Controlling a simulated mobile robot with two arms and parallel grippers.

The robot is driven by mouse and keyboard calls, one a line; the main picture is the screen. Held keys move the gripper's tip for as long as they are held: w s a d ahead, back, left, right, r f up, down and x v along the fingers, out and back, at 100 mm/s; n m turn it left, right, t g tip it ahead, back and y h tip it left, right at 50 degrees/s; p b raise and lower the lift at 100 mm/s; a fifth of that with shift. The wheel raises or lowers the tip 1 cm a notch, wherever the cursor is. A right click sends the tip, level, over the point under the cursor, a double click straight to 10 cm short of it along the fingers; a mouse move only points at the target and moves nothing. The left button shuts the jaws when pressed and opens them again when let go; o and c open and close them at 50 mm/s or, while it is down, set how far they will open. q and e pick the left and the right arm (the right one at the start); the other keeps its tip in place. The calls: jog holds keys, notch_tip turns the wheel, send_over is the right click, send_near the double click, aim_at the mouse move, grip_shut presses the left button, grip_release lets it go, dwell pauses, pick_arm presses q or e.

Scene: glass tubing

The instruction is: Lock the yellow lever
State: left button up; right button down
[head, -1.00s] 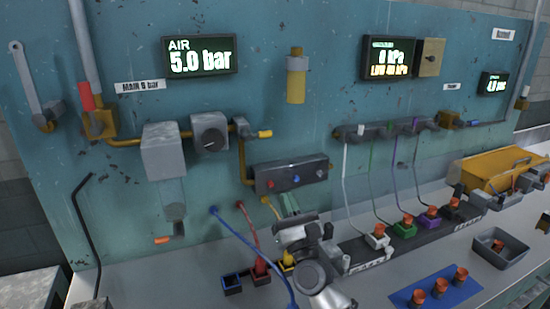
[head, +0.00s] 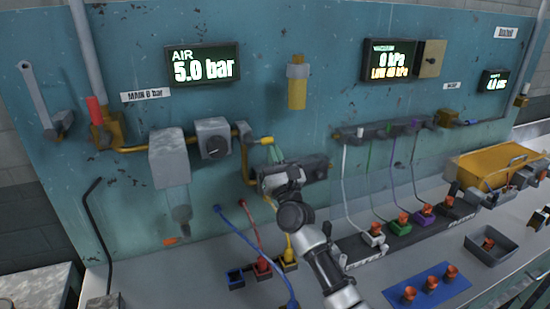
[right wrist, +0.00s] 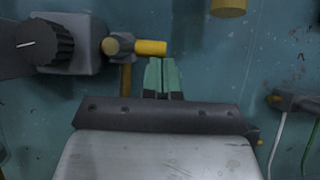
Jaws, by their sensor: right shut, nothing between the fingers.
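The yellow lever (head: 266,141) is a short yellow handle on a small grey valve (head: 243,131), right of the black knob on the teal panel. It points sideways to the right. In the right wrist view the yellow lever (right wrist: 151,47) lies level, just above my fingertips. My right gripper (head: 272,153) has green fingers, shut together and empty, just below the lever's free end. In the right wrist view the gripper (right wrist: 162,62) points up at the lever; I cannot tell whether it touches. My left gripper is not in view.
The black knob (head: 213,138) sits left of the valve. A yellow cylinder (head: 297,88) is mounted above right.

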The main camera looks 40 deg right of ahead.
jog(key=shift+w, duration=0.1)
dwell(0.3)
jog(key=shift+d+r+n+y+b, duration=0.1)
jog(key=shift+n+y+b, duration=0.25)
jog(key=shift+n, duration=0.25)
